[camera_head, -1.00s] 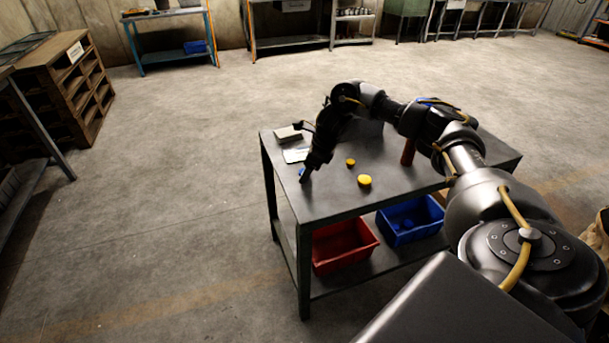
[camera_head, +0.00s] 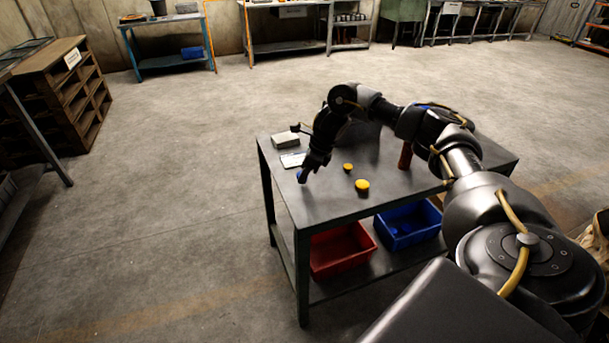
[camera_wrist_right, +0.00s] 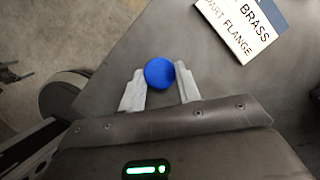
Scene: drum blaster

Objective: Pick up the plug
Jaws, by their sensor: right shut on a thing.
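A blue round plug (camera_wrist_right: 159,73) sits between the two fingertips of my right gripper (camera_wrist_right: 160,88) in the right wrist view. The gripper is shut on it. In the head view the right gripper (camera_head: 303,174) is near the left front edge of the dark table (camera_head: 340,207), with the small blue plug (camera_head: 302,177) at its tip. The plug is small there, and I cannot tell exactly how high it is above the table top. My left gripper is not in view.
A yellow disc (camera_head: 362,187) and a smaller yellow piece (camera_head: 348,167) lie on the table right of the gripper. A white label card (camera_head: 292,160) lies behind it. A red bin (camera_head: 342,250) and a blue bin (camera_head: 408,225) stand on the lower shelf.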

